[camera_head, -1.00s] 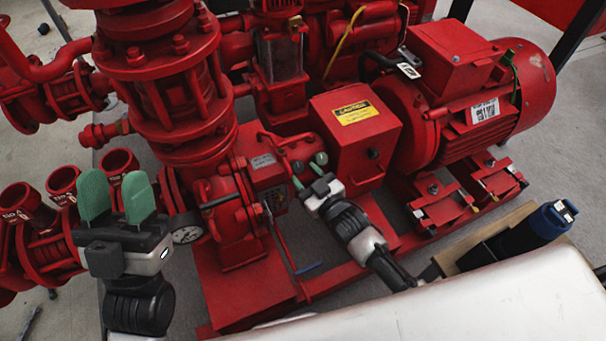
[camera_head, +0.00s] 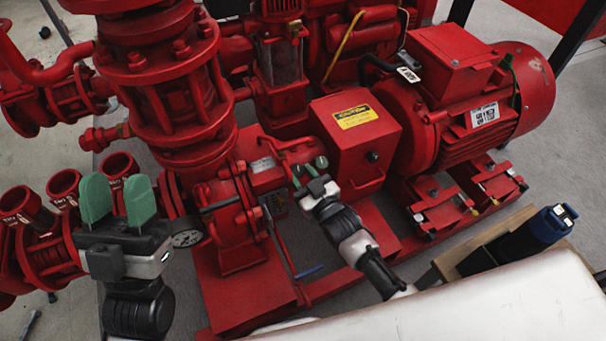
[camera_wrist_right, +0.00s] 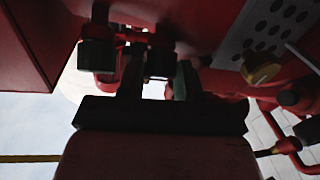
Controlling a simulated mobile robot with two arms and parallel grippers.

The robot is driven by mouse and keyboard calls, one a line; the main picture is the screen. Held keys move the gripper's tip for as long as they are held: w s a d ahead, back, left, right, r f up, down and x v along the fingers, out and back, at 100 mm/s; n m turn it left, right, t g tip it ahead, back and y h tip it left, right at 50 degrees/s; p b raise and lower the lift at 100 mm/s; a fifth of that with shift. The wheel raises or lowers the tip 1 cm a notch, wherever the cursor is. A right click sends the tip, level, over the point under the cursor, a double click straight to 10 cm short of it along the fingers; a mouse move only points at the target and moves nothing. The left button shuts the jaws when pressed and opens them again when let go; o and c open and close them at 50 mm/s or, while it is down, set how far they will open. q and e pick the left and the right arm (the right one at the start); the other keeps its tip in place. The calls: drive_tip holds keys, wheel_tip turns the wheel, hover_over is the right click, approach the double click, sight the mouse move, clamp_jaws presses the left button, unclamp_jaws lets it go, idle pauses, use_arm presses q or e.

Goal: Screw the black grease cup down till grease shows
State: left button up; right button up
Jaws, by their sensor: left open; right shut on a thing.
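My right gripper (camera_head: 309,167) is at the pump's bearing housing, left of the red box with the yellow caution label. Its green fingers are shut on a small dark cup (camera_wrist_right: 160,63), which looks like the black grease cup. In the right wrist view the cup sits between the two fingers. A second dark cup (camera_wrist_right: 97,55) hangs beside it, outside the fingers. The head view hides most of the held cup, and I cannot see any grease. My left gripper (camera_head: 117,190) is open and empty, in front of the red pipes at left.
The red box (camera_head: 355,138) stands close to the right of my right gripper, with the motor (camera_head: 480,90) beyond it. A blue-handled valve lever (camera_head: 308,271) hangs below my right gripper.

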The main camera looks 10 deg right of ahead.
drive_tip(key=m+h+p, duration=0.1)
drive_tip(key=m, duration=0.1)
drive_tip(key=m+t+h, duration=0.1)
drive_tip(key=m+h, duration=0.1)
drive_tip(key=shift+a+r+p, duration=0.1)
drive_tip(key=shift+a+p, duration=0.1)
drive_tip(key=shift+p, duration=0.15)
use_arm(q)
drive_tip(key=w+f+g+y, duration=0.2)
drive_tip(key=w+f+g, duration=0.2)
drive_tip(key=g, duration=0.1)
drive_tip(key=shift+f+g, duration=0.25)
drive_tip(key=shift+g, duration=0.05)
use_arm(e)
drive_tip(key=shift+m+h, duration=0.4)
drive_tip(key=shift+m, duration=0.2)
use_arm(q)
drive_tip(key=shift+w+d, duration=0.1)
use_arm(e)
drive_tip(key=o, duration=0.7)
drive_tip(key=shift+c, duration=0.2)
